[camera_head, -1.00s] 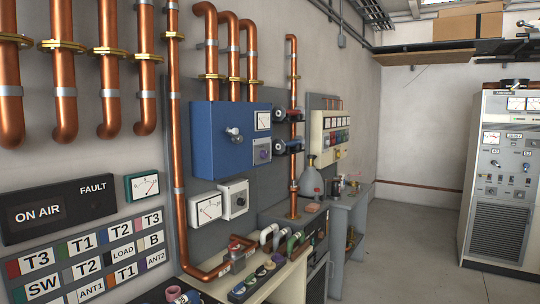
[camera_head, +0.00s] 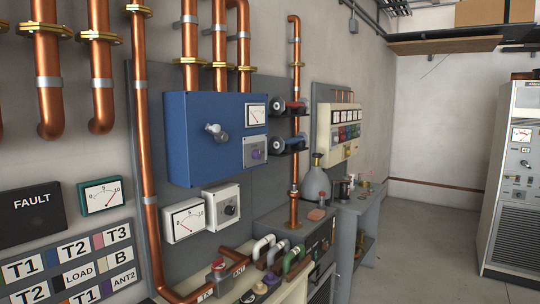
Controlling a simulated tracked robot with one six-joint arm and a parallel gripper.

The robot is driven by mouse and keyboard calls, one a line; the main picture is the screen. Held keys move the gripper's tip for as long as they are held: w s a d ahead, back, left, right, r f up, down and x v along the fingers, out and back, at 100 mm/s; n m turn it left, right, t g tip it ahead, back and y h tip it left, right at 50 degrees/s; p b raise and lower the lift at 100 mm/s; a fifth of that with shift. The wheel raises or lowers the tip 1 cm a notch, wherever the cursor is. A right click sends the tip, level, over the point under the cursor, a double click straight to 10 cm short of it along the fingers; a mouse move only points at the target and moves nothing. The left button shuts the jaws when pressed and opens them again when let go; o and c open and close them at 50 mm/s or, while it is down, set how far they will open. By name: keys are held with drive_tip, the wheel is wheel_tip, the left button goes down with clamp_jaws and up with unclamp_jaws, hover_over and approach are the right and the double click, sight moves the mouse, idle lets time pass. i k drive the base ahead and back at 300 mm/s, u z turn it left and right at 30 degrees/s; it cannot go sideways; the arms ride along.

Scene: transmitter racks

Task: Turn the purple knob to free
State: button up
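My gripper is not in view.
A vertical copper pipe (camera_head: 147,190) stands left. A grey bottle (camera_head: 317,180) stands on the bench. Open floor (camera_head: 410,240) lies to the right.

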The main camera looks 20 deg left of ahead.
sight(256, 154)
drive_tip(key=i, duration=2.25)
drive_tip(key=u, duration=3.1)
